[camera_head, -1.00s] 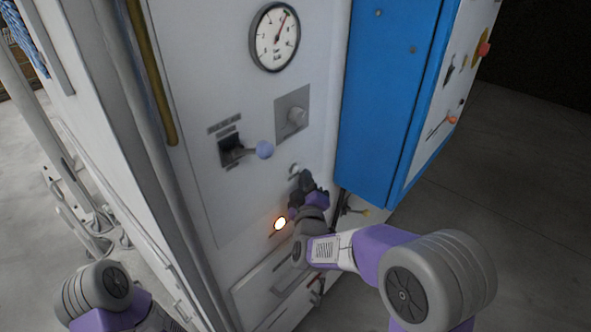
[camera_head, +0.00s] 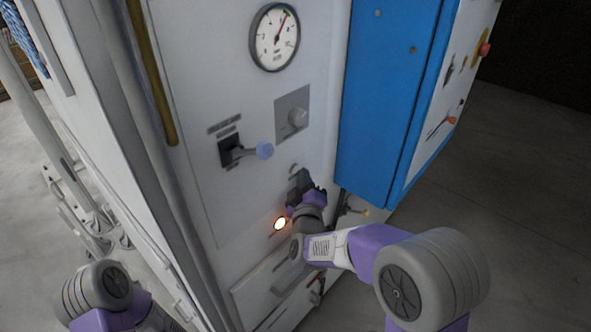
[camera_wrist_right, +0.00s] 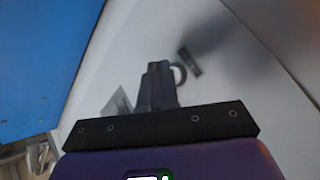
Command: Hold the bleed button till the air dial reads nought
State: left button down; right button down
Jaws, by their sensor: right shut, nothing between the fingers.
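The air dial (camera_head: 274,37) is a round white gauge high on the pale panel. Its needle points up and to the right, near a small green mark, off the low end. My right gripper (camera_head: 297,180) is shut and empty, low on the panel. In the right wrist view its closed fingertips (camera_wrist_right: 158,68) are at the panel, over part of a round ring (camera_wrist_right: 181,73), which seems to be the bleed button's surround. The button's face is hidden by the fingers, so I cannot tell if it is pressed. My left gripper is out of view.
A lit orange-white lamp (camera_head: 279,224) is below left. A blue cabinet (camera_head: 385,100) juts out to the right. Open floor (camera_head: 520,200) lies beyond.

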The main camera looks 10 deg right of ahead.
jog(key=shift+w+a, duration=0.3)
jog(key=shift+w, duration=0.05)
dwell(1.8)
jog(key=shift+s+d, duration=0.15)
dwell(1.8)
jog(key=shift+s+d, duration=0.4)
jog(key=shift+s, duration=0.1)
jog(key=s+d, duration=0.1)
jog(key=s, duration=0.1)
jog(key=s+d, duration=0.2)
dwell(0.4)
